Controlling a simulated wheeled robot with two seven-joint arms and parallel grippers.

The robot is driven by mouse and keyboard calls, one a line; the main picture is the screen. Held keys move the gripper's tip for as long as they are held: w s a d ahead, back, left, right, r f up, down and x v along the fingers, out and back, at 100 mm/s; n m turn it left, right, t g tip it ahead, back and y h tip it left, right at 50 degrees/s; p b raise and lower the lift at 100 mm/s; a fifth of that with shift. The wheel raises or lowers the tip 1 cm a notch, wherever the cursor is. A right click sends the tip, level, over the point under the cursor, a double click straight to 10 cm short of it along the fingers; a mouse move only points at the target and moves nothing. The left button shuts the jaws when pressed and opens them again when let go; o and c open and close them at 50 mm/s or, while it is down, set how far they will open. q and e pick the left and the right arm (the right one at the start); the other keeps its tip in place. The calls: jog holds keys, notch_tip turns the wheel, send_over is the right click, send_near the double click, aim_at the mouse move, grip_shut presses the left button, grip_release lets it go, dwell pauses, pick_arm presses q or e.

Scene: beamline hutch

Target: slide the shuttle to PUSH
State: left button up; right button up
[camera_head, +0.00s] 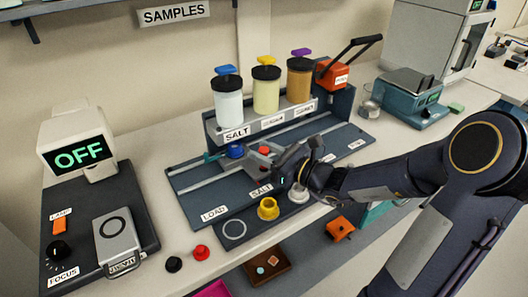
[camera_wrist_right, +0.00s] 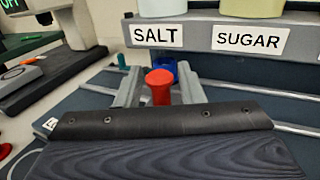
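The knob also shows in the wrist view (camera_wrist_right: 160,86). A blue cup (camera_head: 235,151) sits just behind it, under the SALT jar (camera_head: 228,105). My right gripper (camera_head: 262,158) is at the knob; its two grey fingers stand either side of it, with a narrow gap visible. Most of the shuttle's body is hidden. The track's LOAD label (camera_head: 214,213) is at the left; the label at its right end (camera_head: 357,143) is too small to read. My left gripper is out of view.
A red box with a black lever (camera_head: 334,72) stands behind the track's right part. A yellow funnel-like piece (camera_head: 268,208) and a white round piece (camera_head: 298,193) are in front of the track. An OFF display (camera_head: 78,155) stands left; a teal device (camera_head: 410,95) stands right.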

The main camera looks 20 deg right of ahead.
grip_shut()
jog(key=shift+d, duration=0.1)
